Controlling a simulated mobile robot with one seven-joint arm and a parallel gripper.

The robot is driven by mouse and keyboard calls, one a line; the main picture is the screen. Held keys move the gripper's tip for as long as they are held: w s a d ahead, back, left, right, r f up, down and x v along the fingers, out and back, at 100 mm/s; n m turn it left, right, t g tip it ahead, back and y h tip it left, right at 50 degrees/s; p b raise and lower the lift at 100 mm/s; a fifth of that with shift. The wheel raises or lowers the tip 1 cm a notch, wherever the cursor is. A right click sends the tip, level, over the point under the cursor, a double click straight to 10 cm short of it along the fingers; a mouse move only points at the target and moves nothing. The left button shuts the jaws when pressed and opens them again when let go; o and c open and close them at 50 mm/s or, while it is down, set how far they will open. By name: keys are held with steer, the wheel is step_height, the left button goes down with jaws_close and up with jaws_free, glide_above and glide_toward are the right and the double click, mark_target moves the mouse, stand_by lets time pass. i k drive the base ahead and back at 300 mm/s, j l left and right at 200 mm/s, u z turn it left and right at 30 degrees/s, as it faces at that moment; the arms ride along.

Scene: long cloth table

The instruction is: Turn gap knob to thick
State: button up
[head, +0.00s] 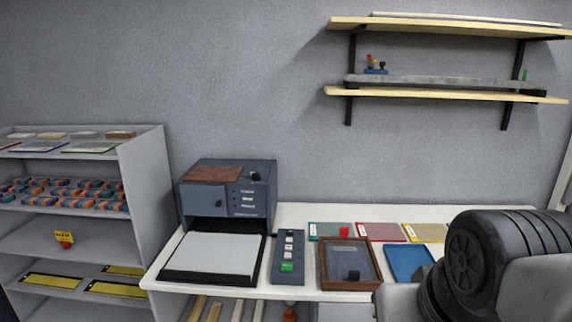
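A blue-grey machine (205,200) stands at the left end of the long table, with a brown panel on its top. A small black knob (255,176) sits at its top right. Small white labels (247,198) run down the right of its front, too small to read. A small dark round part (220,203) is on the left of the front. I cannot tell which part is the gap knob or where it points. My arm fills the lower right, well apart from the machine; my gripper does not show.
A tray with a white sheet (212,252) lies before the machine. Beside it are a control box with a green button (287,267), a wooden-framed tray (325,278) and a blue sheet (408,262). Shelves stand left and hang above right.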

mark_target(255, 176)
steer(key=i+j, duration=0.9)
steer(key=j, duration=0.25)
steer(key=i+j, duration=0.45)
steer(key=j, duration=0.1)
